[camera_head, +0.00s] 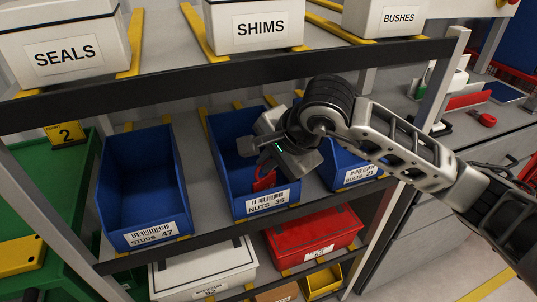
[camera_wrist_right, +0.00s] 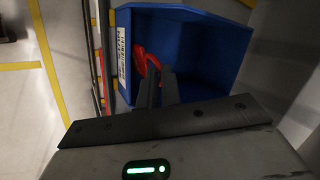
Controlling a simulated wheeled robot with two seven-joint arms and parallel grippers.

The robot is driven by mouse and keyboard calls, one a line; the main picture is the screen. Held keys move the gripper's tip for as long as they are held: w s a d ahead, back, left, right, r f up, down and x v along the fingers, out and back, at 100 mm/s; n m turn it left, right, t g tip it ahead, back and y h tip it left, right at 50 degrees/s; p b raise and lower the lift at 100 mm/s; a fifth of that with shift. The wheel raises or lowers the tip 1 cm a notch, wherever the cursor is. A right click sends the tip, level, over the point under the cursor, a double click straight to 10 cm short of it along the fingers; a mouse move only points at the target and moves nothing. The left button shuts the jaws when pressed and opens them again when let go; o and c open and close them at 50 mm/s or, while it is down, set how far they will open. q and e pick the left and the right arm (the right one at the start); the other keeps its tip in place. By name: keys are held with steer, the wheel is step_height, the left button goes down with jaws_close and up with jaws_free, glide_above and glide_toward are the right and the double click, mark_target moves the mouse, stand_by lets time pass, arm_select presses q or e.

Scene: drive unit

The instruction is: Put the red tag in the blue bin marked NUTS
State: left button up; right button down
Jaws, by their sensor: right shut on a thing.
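The red tag (camera_head: 264,180) shows inside the mouth of the blue bin marked NUTS (camera_head: 233,200), just above its front label. My right gripper (camera_head: 268,160) reaches into that bin from the right and is shut on the tag. In the right wrist view the fingers (camera_wrist_right: 157,88) point into the blue bin (camera_wrist_right: 215,45), with the red tag (camera_wrist_right: 146,60) at their tips near the labelled front wall. The gripper hides part of the tag and the bin's inside. I cannot tell whether the tag touches the bin. My left gripper is not in view.
A blue STUDS bin (camera_head: 140,195) stands left of the NUTS bin and a blue BOLTS bin (camera_head: 352,172) stands right. White boxes, including SHIMS (camera_head: 262,28), sit on the shelf above. A red box (camera_head: 315,235) sits below. A shelf post (camera_head: 445,75) stands near my right arm.

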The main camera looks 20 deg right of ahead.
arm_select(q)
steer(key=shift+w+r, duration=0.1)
arm_select(e)
steer(key=shift+f, duration=0.2)
steer(key=c, duration=1.6)
jaws_free()
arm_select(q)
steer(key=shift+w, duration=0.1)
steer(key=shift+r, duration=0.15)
arm_select(e)
steer(key=shift+r, duration=0.1)
